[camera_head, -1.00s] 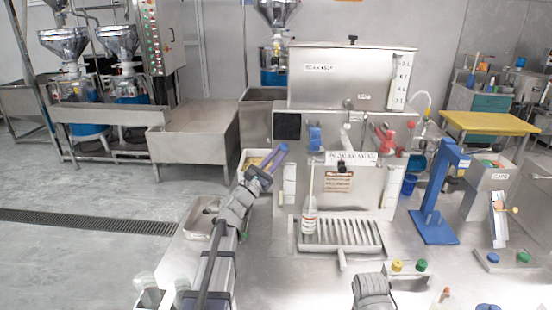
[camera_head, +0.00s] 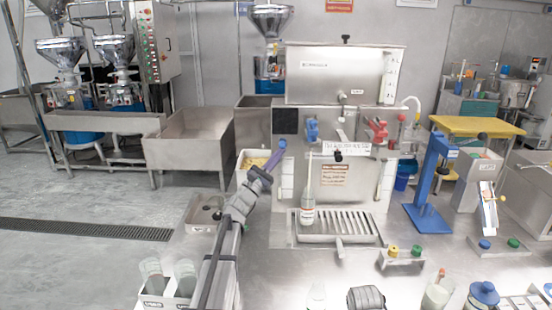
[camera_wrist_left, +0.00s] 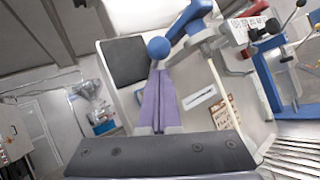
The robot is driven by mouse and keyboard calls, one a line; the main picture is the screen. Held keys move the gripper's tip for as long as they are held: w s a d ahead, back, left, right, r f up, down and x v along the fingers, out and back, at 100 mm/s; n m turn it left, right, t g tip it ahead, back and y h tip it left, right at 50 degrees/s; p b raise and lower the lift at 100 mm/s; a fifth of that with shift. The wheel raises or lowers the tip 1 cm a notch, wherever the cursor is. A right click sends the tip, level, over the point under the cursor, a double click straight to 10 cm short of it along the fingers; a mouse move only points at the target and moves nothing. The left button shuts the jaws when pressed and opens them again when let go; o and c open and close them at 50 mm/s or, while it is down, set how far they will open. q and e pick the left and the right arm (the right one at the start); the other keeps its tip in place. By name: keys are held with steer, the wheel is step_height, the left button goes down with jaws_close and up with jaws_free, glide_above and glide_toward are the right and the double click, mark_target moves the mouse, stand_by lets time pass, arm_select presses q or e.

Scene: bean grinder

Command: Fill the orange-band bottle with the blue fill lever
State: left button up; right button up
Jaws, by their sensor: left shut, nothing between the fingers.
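The orange-band bottle (camera_head: 307,214) stands upright on the slatted drip tray (camera_head: 296,238), with a thin white tube rising from its top. The blue fill lever (camera_head: 312,130) is on the machine's front above it; its round blue knob (camera_wrist_left: 158,47) shows in the left wrist view. My left gripper (camera_head: 281,146) is just left of the lever, with its purple fingers shut and empty. In the left wrist view the fingertips (camera_wrist_left: 158,72) are close to the knob; whether they touch cannot be told. The bottle is not clear there.
A red lever (camera_head: 377,130) is right of the blue one. A blue stand (camera_head: 424,190) is to the right. A box of empty bottles (camera_head: 168,280) is at front left.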

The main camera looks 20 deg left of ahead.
arm_select(q)
steer(key=o, duration=0.3)
steer(key=shift+w+d, duration=0.15)
steer(key=shift+d, duration=0.1)
steer(key=shift+o, duration=1.3)
steer(key=shift+a, duration=0.15)
steer(key=s+a+f+b, duration=0.2)
steer(key=a+f+b, duration=0.2)
steer(key=f+b, duration=0.3)
steer(key=shift+s+a+f, duration=0.15)
steer(key=shift+s+a, duration=0.1)
steer(key=shift+s, duration=0.05)
step_height(320, 180, up, 10)
steer(key=p, duration=0.9)
steer(key=shift+p, duration=0.35)
